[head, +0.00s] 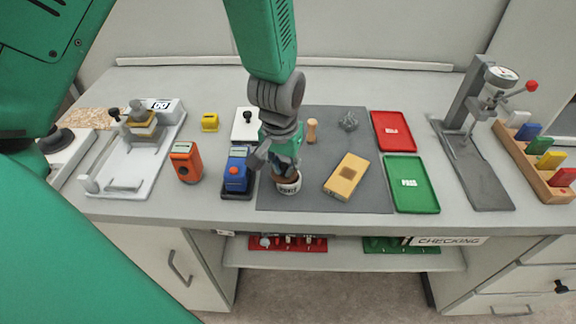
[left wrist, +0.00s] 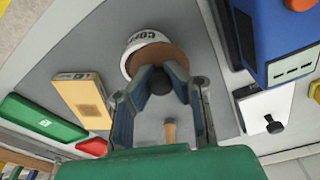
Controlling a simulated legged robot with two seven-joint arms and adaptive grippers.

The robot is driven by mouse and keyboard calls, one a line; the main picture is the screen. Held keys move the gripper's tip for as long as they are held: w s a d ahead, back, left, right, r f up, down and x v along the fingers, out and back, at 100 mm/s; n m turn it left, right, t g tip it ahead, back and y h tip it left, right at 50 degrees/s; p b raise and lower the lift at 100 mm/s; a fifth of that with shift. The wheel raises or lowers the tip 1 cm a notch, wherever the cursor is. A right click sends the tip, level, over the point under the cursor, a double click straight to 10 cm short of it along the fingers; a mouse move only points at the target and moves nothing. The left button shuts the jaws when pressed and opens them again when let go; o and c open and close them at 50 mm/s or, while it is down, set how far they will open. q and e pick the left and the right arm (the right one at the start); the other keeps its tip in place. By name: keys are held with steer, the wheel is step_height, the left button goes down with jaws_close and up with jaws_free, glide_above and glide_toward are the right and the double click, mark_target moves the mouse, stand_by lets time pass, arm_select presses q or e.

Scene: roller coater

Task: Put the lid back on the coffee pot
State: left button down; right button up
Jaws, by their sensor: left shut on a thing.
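The coffee pot (head: 289,187) is a small white pot with dark lettering, standing on the grey mat below my left gripper (head: 278,160). It also shows in the left wrist view (left wrist: 141,38). The brown lid (left wrist: 152,56) is over the pot's mouth, and its dark knob is between my left fingers (left wrist: 162,84). My left gripper is shut on the lid. The lid overlaps the pot in both views; I cannot tell whether it touches the rim or is slightly above it. My right gripper is not in view.
A blue device (head: 237,172) stands close left of the pot, with an orange device (head: 186,162) beyond it. A yellow block (head: 346,177) and wooden-handled tool (head: 312,131) lie on the mat (head: 310,202). Red (head: 393,131) and green (head: 412,184) trays and a press stand (head: 478,170) are to the right.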

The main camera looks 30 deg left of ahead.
arm_select(q)
steer(key=shift+d, duration=0.25)
steer(key=c, duration=1.5)
jaws_free()
steer(key=shift+d+r, duration=0.1)
steer(key=shift+d, duration=0.3)
steer(key=shift+c, duration=0.2)
steer(key=o, duration=0.5)
steer(key=shift+a, duration=0.5)
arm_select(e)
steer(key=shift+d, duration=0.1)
arm_select(q)
steer(key=shift+d, duration=0.4)
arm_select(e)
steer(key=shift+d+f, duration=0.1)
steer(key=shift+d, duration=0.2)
